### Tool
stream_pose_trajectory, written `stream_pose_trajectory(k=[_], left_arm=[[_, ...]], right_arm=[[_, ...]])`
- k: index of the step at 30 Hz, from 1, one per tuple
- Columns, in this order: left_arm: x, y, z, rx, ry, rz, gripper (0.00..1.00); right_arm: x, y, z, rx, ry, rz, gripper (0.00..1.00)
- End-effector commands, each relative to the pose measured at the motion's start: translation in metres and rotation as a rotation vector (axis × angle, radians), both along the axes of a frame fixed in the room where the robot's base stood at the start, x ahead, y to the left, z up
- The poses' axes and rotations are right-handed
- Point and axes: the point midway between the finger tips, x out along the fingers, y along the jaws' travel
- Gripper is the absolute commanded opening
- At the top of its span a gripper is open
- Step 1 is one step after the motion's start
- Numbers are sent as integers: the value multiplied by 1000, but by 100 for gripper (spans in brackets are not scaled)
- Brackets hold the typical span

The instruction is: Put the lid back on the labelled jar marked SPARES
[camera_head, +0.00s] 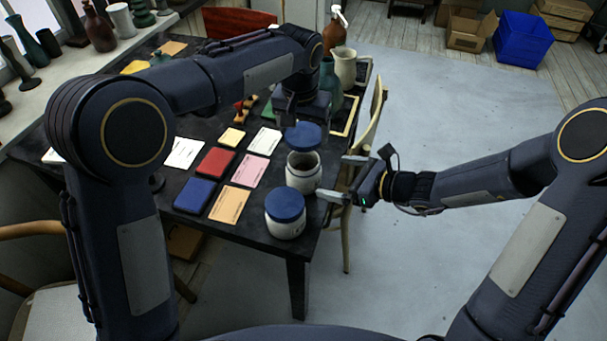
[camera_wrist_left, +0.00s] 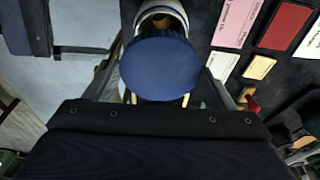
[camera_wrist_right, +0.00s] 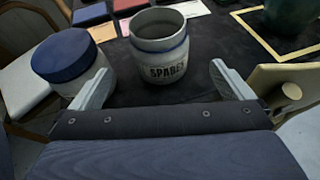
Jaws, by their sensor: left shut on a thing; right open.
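The jar marked SPARES (camera_wrist_right: 160,60) stands upright and uncovered on the table, its label facing the right wrist camera. In the head view the same white jar (camera_head: 303,178) shows its dark open mouth. My left gripper (camera_head: 300,120) is shut on a round blue lid (camera_head: 304,137). The lid is just beyond the jar's mouth in the head view, apart from it; the lid (camera_wrist_left: 160,68) hides part of the jar (camera_wrist_left: 160,14) in the left wrist view. My right gripper (camera_head: 338,178) is open, its fingers pointing toward the jar from the right, with no visible contact.
A second jar (camera_head: 285,226) with a blue lid on stands nearer the table's front corner, close to the right gripper's finger. Cards and red and blue boxes (camera_head: 216,161) lie left of the jars. A green vase (camera_head: 329,82) and cream jug (camera_head: 345,68) stand behind. A chair (camera_head: 372,125) is at right.

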Motion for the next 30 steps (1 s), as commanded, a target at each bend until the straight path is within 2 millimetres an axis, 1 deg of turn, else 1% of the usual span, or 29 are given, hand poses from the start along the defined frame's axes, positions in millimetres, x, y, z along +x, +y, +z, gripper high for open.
stream_pose_trajectory(k=[1, 9, 15, 21, 30], left_arm=[[0, 0, 0, 0, 0, 0, 55], [0, 0, 0, 0, 0, 1, 55], [0, 0, 0, 0, 0, 1, 55], [0, 0, 0, 0, 0, 1, 55], [0, 0, 0, 0, 0, 1, 55]], right_arm=[[3, 9, -4, 0, 2, 5, 100], [30, 49, -24, 0, 2, 5, 100], [44, 71, -35, -1, 1, 3, 100], [51, 81, -39, 0, 0, 2, 100], [51, 81, -40, 0, 0, 1, 100]])
